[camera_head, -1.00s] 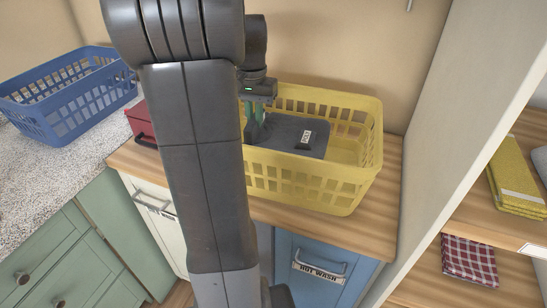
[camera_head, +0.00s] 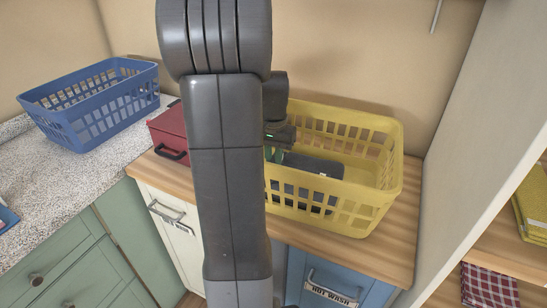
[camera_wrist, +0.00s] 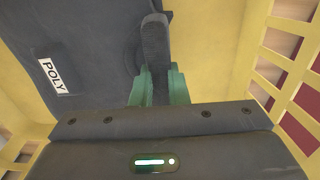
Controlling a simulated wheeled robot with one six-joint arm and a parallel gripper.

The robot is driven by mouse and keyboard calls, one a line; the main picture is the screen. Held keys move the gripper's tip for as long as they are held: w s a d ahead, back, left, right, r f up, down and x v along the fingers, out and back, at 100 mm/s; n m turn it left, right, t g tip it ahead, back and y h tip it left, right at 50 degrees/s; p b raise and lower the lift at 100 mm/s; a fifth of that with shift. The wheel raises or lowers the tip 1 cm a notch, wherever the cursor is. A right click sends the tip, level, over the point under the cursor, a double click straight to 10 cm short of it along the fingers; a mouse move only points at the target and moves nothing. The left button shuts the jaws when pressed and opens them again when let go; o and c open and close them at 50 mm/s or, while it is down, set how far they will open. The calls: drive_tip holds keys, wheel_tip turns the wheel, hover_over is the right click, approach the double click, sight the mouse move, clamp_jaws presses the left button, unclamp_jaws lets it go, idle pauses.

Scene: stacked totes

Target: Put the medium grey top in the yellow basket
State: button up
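The grey top (camera_head: 313,165) is a dark grey folded bundle inside the yellow basket (camera_head: 340,207), low between its walls. In the wrist view the grey top (camera_wrist: 90,50) shows a white "POLY" label and a raised ridge. My gripper (camera_head: 275,155) reaches down inside the basket's left end. In the wrist view, the green fingers of my gripper (camera_wrist: 157,82) are closed against both sides of the ridge. The fingertips are partly hidden by it. My arm hides the basket's left end in the head view. Whether the top rests fully on the basket floor cannot be told.
A red box (camera_head: 170,132) stands left of the yellow basket on the wooden counter (camera_head: 385,255). A blue basket (camera_head: 95,105) is on the speckled counter at left. A white partition (camera_head: 465,130) and shelves with a yellow cloth (camera_head: 533,210) and a checked cloth (camera_head: 490,287) are at right.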

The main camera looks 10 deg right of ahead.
drive_tip(key=o, duration=0.3)
wheel_tip(320, 180, up, 12)
drive_tip(key=shift+r+p, duration=0.2)
drive_tip(key=shift+p, duration=0.2)
drive_tip(key=shift+f, duration=0.1)
wheel_tip(320, 180, down, 12)
drive_tip(key=shift+r+b, duration=0.1)
drive_tip(key=shift+b, duration=0.2)
drive_tip(key=shift+r, duration=1.85)
drive_tip(key=shift+f, duration=0.1)
